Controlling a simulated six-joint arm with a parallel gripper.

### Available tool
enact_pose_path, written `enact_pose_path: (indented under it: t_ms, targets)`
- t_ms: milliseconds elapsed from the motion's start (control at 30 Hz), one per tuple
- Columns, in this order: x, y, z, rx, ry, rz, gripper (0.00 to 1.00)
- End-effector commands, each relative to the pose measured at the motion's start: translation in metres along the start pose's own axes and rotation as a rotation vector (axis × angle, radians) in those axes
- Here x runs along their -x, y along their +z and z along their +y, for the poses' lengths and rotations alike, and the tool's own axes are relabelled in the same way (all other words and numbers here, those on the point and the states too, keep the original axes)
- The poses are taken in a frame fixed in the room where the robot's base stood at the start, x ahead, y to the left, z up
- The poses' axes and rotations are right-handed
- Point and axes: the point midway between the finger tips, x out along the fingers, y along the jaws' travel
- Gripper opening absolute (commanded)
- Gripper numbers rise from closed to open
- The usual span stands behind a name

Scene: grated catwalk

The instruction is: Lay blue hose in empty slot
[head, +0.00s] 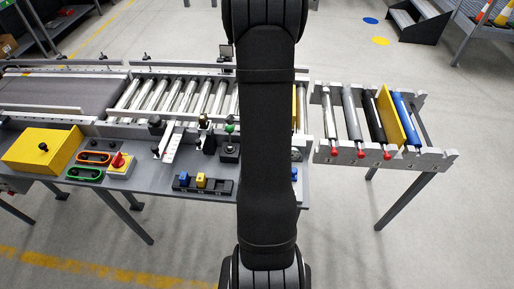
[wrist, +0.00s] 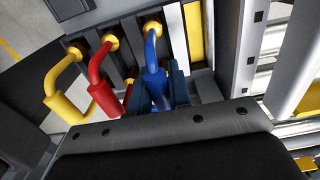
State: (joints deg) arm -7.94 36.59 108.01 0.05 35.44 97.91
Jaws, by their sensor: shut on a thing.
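In the wrist view the blue hose (wrist: 151,55) runs from a yellow ring fitting at the top down between the fingers of my gripper (wrist: 162,92). My gripper is shut on its lower part. A red hose (wrist: 96,72) and a yellow hose (wrist: 55,75) hang bent to its left, each from its own yellow ring. Dark strips with pale dividers lie around the rings. I cannot tell which slot is empty. The lower end of the blue hose is hidden by the fingers. In the head view my arm covers my gripper and the hoses.
A yellow bar (wrist: 193,30) stands right of the blue hose. The head view shows a roller conveyor (head: 180,97), a yellow box (head: 43,150), a tray with small blocks (head: 203,185) and a rack of rollers (head: 352,115) at right.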

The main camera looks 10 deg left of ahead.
Motion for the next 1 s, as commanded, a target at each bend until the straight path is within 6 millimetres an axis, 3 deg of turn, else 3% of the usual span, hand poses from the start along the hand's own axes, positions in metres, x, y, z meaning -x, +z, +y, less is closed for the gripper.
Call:
enact_pose_path:
  t_ms: [433,467,567,767,867,1000]
  targets:
    - [-0.0009,0.0,0.0001,0.0,0.0,0.0,0.0]
    - [-0.0009,0.0,0.0001,0.0,0.0,0.0,0.22]
    - [-0.0009,0.0,0.0001,0.0,0.0,0.0,0.41]
    - [-0.0009,0.0,0.0001,0.0,0.0,0.0,0.43]
    - [-0.001,0.0,0.0002,0.0,0.0,0.0,0.59]
    - [-0.001,0.0,0.0002,0.0,0.0,0.0,0.61]
